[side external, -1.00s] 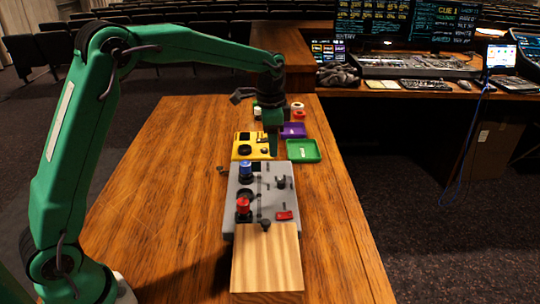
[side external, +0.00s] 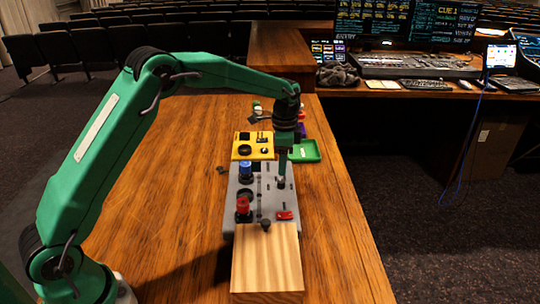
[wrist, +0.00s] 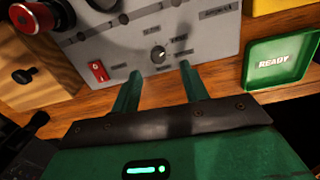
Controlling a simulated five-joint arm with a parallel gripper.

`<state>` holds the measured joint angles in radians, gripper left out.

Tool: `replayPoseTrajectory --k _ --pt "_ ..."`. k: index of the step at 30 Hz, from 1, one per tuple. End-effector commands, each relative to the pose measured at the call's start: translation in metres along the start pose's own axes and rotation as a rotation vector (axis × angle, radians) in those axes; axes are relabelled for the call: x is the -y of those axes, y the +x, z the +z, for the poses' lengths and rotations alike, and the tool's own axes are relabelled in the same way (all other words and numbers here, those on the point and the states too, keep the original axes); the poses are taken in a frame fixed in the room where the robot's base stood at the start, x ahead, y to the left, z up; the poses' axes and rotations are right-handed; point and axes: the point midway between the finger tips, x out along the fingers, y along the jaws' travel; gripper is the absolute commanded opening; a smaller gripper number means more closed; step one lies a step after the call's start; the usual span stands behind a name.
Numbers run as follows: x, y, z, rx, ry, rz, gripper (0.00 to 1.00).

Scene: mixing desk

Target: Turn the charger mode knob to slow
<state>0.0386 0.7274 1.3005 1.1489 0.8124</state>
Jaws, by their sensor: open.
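A small dark round knob (wrist: 158,53) with a pale mark sits on the grey panel (wrist: 205,50), with small printed labels around it too blurred to read. I cannot tell from the labels which setting it points to. My gripper (wrist: 160,70) is open, with its two green fingers on either side of the knob's near edge and no clear contact. In the side view, my gripper (side external: 282,178) points down over the right part of the grey panel (side external: 268,208), where it partly hides the knob.
A red rocker switch (wrist: 97,70) is left of the knob. Red (side external: 243,207) and blue (side external: 246,172) buttons stand on the panel's left. A wooden block (side external: 267,260) is in front; a yellow box (side external: 243,148) and green READY tray (wrist: 281,63) are beyond.

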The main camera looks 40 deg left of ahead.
Motion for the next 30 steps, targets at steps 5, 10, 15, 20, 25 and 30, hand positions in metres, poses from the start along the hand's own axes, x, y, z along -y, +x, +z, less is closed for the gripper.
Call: replayPoseTrajectory --k 5,10,15,20,25,30 --pt "-0.001 0.023 0.000 0.002 0.000 0.002 0.44" --pt "-0.002 0.043 -0.001 0.002 0.000 0.001 0.44" --pt "-0.002 0.054 -0.001 0.000 0.000 0.000 0.44" --pt "-0.002 0.058 -0.001 0.000 0.000 0.000 0.44" --pt "-0.002 0.058 -0.001 0.000 0.000 0.000 0.44" --pt "-0.002 0.058 -0.001 0.000 0.000 0.000 0.17"
